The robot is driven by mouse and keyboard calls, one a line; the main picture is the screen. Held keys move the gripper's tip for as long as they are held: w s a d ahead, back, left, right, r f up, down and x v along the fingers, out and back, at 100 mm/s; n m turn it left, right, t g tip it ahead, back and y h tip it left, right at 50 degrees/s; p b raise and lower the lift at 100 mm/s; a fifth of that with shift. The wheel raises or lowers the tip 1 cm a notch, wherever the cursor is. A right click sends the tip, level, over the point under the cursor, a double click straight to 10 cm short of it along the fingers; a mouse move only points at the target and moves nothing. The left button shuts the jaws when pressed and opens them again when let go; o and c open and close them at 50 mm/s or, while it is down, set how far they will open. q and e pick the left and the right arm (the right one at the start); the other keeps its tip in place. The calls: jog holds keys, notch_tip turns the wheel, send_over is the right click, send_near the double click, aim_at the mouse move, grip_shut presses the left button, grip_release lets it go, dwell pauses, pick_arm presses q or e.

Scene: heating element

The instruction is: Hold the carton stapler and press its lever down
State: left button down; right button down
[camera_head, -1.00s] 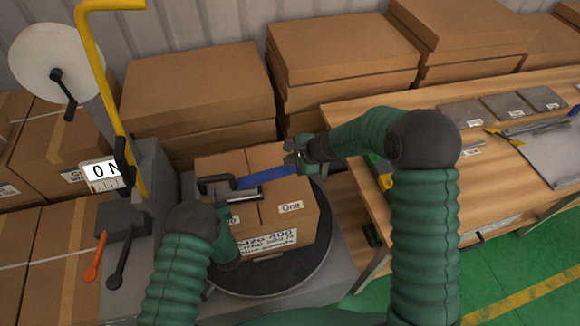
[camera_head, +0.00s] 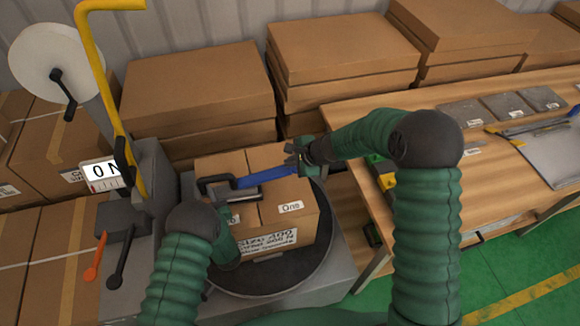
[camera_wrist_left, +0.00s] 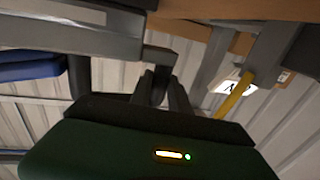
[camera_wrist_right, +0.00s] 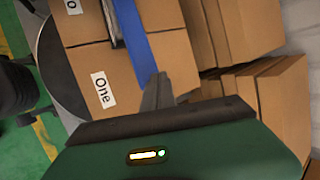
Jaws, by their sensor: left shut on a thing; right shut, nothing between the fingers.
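The carton stapler (camera_head: 232,194) lies over the top of a cardboard carton (camera_head: 284,190). It has a black handle (camera_head: 215,183), a grey metal body and a blue lever (camera_head: 262,178) running right. My left gripper (camera_wrist_left: 166,90) is shut on the stapler. In the left wrist view its fingers meet a grey metal part of the stapler (camera_wrist_left: 158,56); in the head view the fingers are mostly hidden. My right gripper (camera_head: 299,160) is shut and empty at the lever's right end. In the right wrist view its fingertips overlap the blue lever (camera_wrist_right: 137,45); I cannot tell whether they touch.
The carton stands on a dark round turntable (camera_head: 322,250). A yellow-armed machine (camera_head: 108,70) stands at the left. Stacked cartons (camera_head: 340,50) fill the back. A wooden table (camera_head: 400,130) with tools and grey plates is at the right.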

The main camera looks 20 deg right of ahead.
aim_at(294, 169)
jog(key=shift+s+d+f, duration=0.1)
jog(key=shift+d+f, duration=0.15)
jog(key=shift+f, duration=0.75)
jog(key=shift+d+f, duration=0.25)
jog(key=shift+f, duration=0.75)
dwell(1.6)
jog(key=shift+r, duration=0.1)
jog(key=shift+a+r, duration=0.2)
jog(key=shift+r, duration=0.55)
jog(key=shift+a+r, duration=0.2)
jog(key=shift+r, duration=0.6)
jog(key=shift+a+r, duration=0.2)
jog(key=shift+r, duration=0.55)
jog(key=shift+r, duration=0.1)
jog(key=shift+a+r, duration=0.2)
jog(key=shift+r, duration=0.6)
jog(key=shift+a+r, duration=0.15)
jog(key=shift+r, duration=0.6)
jog(key=shift+a+r, duration=0.2)
jog(key=shift+r, duration=0.6)
